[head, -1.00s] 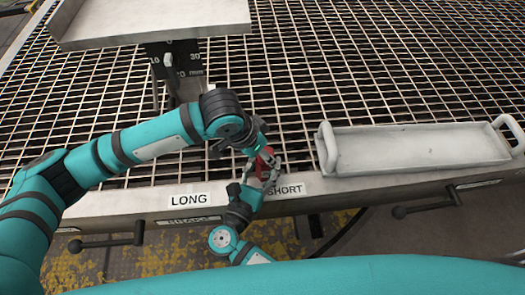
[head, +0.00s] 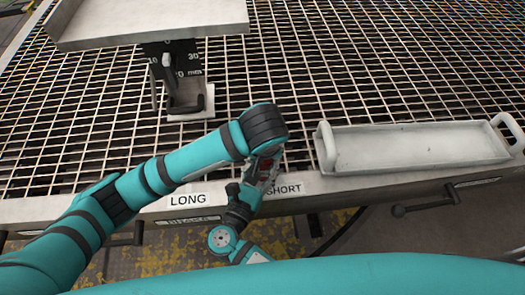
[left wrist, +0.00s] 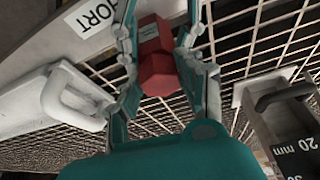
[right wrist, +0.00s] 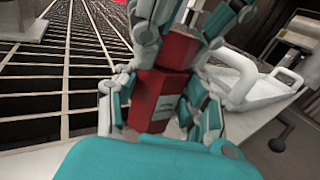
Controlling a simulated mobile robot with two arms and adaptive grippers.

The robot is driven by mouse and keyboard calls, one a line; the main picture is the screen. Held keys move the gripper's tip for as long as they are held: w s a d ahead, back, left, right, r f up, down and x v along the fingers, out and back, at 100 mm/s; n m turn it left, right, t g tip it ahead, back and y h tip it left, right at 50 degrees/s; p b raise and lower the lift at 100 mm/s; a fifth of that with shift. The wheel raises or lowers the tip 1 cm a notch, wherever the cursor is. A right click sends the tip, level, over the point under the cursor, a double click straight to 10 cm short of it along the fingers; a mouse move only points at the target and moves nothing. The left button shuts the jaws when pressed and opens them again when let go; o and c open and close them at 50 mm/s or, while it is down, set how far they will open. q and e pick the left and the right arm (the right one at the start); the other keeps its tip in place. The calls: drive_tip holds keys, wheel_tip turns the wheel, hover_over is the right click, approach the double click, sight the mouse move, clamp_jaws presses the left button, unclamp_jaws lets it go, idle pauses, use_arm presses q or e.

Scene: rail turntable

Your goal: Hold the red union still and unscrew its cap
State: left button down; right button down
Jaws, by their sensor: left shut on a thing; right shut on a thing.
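The red union (head: 265,166) is small in the head view, above the table's front edge beside the SHORT label. My left gripper (left wrist: 160,45) is shut on it, with a finger on each side of its red body in the left wrist view. My right gripper (right wrist: 160,92) is also shut on it; in the right wrist view the union (right wrist: 157,98) stands between its fingers, with the left gripper's fingers around its farther end. The left arm covers part of the union in the head view.
A pale tray with handles (head: 415,150) lies on the grating at the right. A grey raised plate (head: 150,22) and a black scale post marked in mm (head: 175,58) stand at the back left. The LONG label (head: 188,200) is on the front edge. Open grating lies between.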

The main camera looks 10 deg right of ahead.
use_arm(q)
drive_tip(key=shift+n+y, duration=0.4)
drive_tip(key=shift+n, duration=0.6)
use_arm(e)
drive_tip(key=shift+f, duration=0.1)
use_arm(q)
drive_tip(key=shift+s+d+n+y, duration=0.15)
drive_tip(key=shift+n+y, duration=0.1)
drive_tip(key=shift+n, duration=0.35)
drive_tip(key=shift+w+d+n+y, duration=0.15)
drive_tip(key=shift+n+y, duration=0.1)
drive_tip(key=shift+n, duration=0.35)
drive_tip(key=shift+a+n, duration=0.15)
drive_tip(key=shift+n, duration=0.15)
drive_tip(key=shift+w+n+y, duration=0.1)
drive_tip(key=shift+n+y, duration=0.2)
drive_tip(key=shift+n, duration=0.1)
drive_tip(key=shift+n+g+y, duration=0.4)
drive_tip(key=shift+n, duration=0.6)
use_arm(e)
drive_tip(key=shift+a, duration=0.1)
use_arm(q)
drive_tip(key=shift+r, duration=0.2)
